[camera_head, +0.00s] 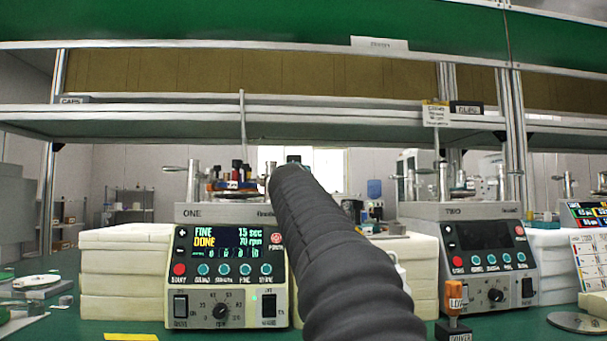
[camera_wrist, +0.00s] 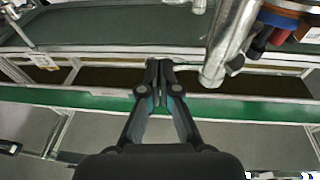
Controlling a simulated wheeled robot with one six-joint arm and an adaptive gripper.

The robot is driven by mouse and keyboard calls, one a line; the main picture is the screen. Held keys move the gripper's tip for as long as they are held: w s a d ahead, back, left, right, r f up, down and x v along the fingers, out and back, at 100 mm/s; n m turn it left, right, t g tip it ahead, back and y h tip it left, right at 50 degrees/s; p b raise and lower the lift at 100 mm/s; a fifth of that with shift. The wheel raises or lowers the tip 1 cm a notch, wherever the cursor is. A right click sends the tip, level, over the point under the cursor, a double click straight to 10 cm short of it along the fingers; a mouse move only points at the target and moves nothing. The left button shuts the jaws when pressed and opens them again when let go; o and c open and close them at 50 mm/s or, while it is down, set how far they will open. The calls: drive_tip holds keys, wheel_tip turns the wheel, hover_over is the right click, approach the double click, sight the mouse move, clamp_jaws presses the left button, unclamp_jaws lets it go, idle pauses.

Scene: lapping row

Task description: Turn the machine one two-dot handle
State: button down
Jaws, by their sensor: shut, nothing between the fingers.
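Machine one (camera_head: 190,212) stands on the green bench in the head view, left of my arm. Its lit screen (camera_head: 224,242) reads FINE 15 sec, DONE 70 rpm. Metal posts and handles, including a side handle (camera_head: 174,169), rise from its top; I cannot make out any dot marks on them. My gripper (camera_wrist: 159,73) is shut and empty in the wrist view. A thick metal post (camera_wrist: 228,45) shows just right of its fingertips, with no clear contact. In the head view my dark arm hides the gripper and the right part of machine one's top.
Machine two (camera_head: 470,211) stands to the right with a dark screen. White blocks (camera_head: 120,262) are stacked left of machine one. An orange-topped item (camera_head: 454,291) stands at the front right. A shelf (camera_head: 200,122) runs overhead. A blue and red round part (camera_wrist: 285,22) shows in the wrist view.

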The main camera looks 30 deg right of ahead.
idle(0.6)
drive_tip(key=d+b+v, duration=0.1)
drive_tip(key=b+v, duration=0.1)
drive_tip(key=v, duration=1.2)
drive_tip(key=shift+s+d, duration=0.15)
drive_tip(key=shift+s, duration=0.2)
drive_tip(key=s+a+f+n+g+y+p, duration=0.2)
drive_tip(key=s+a+f, duration=0.3)
drive_tip(key=f, duration=0.8)
drive_tip(key=s+a+f+n+g+y+p, duration=0.2)
drive_tip(key=s+a+f+g+y+p, duration=0.2)
drive_tip(key=s+f, duration=0.5)
drive_tip(key=s+a+f+n+g+y+p, duration=0.1)
drive_tip(key=s+a+f+g+y+p, duration=0.3)
drive_tip(key=f, duration=1.3)
drive_tip(key=s+a+g, duration=0.1)
drive_tip(key=s+a, duration=0.2)
drive_tip(key=shift+a+f+n, duration=0.2)
drive_tip(key=shift+a+n, duration=0.1)
drive_tip(key=shift+n, duration=0.1)
drive_tip(key=c, duration=1.3)
unclamp_jaws()
drive_tip(key=shift+s+a+f+g+p, duration=0.2)
drive_tip(key=shift+s+f, duration=0.25)
drive_tip(key=shift+s+a+f+g+p, duration=0.15)
drive_tip(key=shift+s+a+f+g, duration=0.1)
drive_tip(key=shift+s+f, duration=0.2)
drive_tip(key=shift+o, duration=0.9)
drive_tip(key=shift+a+n, duration=0.1)
drive_tip(key=shift+n, duration=0.2)
